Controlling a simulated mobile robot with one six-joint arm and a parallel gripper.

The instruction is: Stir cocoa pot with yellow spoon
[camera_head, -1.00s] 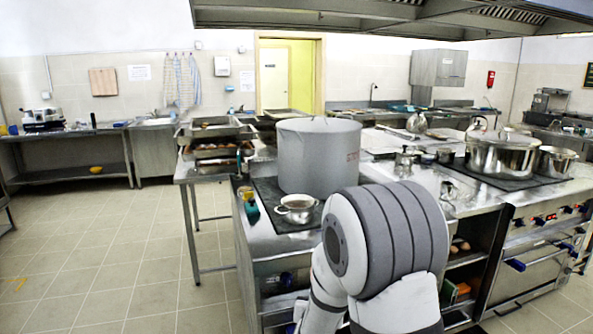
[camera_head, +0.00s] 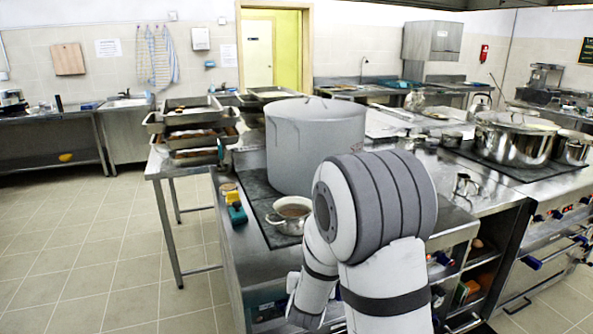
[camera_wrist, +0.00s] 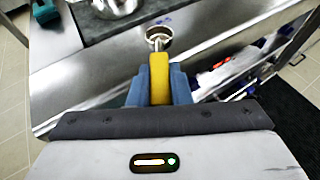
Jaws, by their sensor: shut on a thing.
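The yellow spoon (camera_wrist: 159,75) is in my gripper (camera_wrist: 160,88). The blue fingers are shut on its yellow handle, and its metal bowl (camera_wrist: 159,36) points away from me over the steel counter. A small metal pot with brown liquid, which looks like the cocoa pot (camera_head: 290,214), stands on the dark hob at the counter's left end. Part of a metal pot (camera_wrist: 118,8) is cut off at the top of the wrist view, ahead and left of the spoon, apart from it. My gripper is hidden in the head view.
A large grey stockpot (camera_head: 315,150) stands right behind the small pot. A teal and yellow item (camera_head: 236,212) is at its left. More metal pots (camera_head: 515,140) stand on the right hob. Stacked trays (camera_head: 193,130) are at the back left. The floor at left is clear.

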